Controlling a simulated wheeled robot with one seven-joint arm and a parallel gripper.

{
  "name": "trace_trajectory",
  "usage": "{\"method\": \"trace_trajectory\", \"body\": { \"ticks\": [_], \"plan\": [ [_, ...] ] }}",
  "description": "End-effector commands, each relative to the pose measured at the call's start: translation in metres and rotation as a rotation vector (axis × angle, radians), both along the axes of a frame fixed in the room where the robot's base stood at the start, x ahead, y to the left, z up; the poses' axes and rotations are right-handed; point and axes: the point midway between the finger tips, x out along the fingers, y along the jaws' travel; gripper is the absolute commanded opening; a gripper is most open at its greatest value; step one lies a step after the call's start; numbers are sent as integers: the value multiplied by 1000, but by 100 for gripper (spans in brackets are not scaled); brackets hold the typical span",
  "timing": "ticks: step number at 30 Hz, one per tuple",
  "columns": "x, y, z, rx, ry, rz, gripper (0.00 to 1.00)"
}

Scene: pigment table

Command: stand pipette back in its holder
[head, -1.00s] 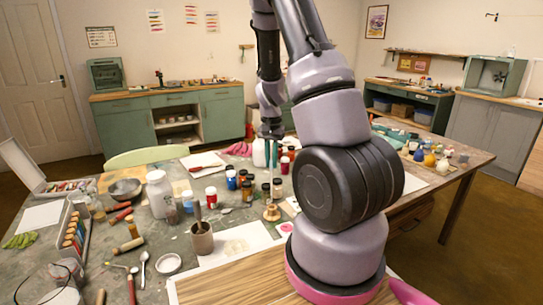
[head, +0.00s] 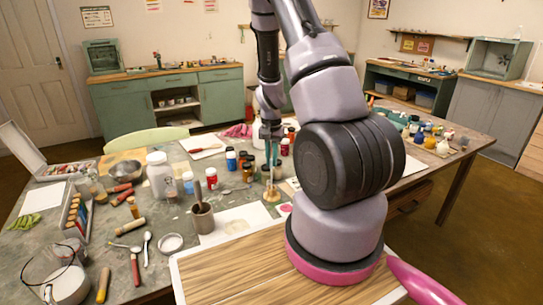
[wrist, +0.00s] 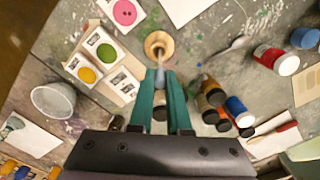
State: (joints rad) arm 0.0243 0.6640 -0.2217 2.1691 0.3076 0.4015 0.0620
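The pipette (wrist: 161,76) is a thin pale piece between the teal fingertips of my gripper (wrist: 160,84), mostly hidden by them. My gripper is shut on it. The holder (wrist: 157,44) is a round wooden stand with a dark centre, just beyond the fingertips in the wrist view. The pipette's far end reaches towards that centre; I cannot tell whether it is inside. In the head view my gripper (head: 272,148) points down above the holder (head: 271,194), and the pipette spans the small gap between them.
Paint jars (wrist: 217,97) stand close to my fingers on the right in the wrist view. Colour cards (wrist: 103,45) and a white cup (wrist: 54,99) are on the left. A pot with a tool (head: 202,217) stands left of the holder in the head view.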

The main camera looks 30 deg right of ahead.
Motion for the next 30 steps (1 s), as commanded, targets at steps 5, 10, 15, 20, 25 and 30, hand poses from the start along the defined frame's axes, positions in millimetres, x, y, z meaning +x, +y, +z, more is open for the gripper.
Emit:
{"method": "trace_trajectory", "body": {
  "ticks": [5, 10, 15, 20, 25, 30],
  "plan": [
    [0, 0, -2, 0, 0, -1, 13],
    [0, 0, -2, 0, 0, -1, 13],
    [0, 0, -2, 0, 0, -1, 50],
    [0, 0, -2, 0, 0, -1, 50],
    [0, 0, 0, 0, -1, 0, 50],
    [1, 0, 22, -1, -4, 0, 50]
  ]
}}
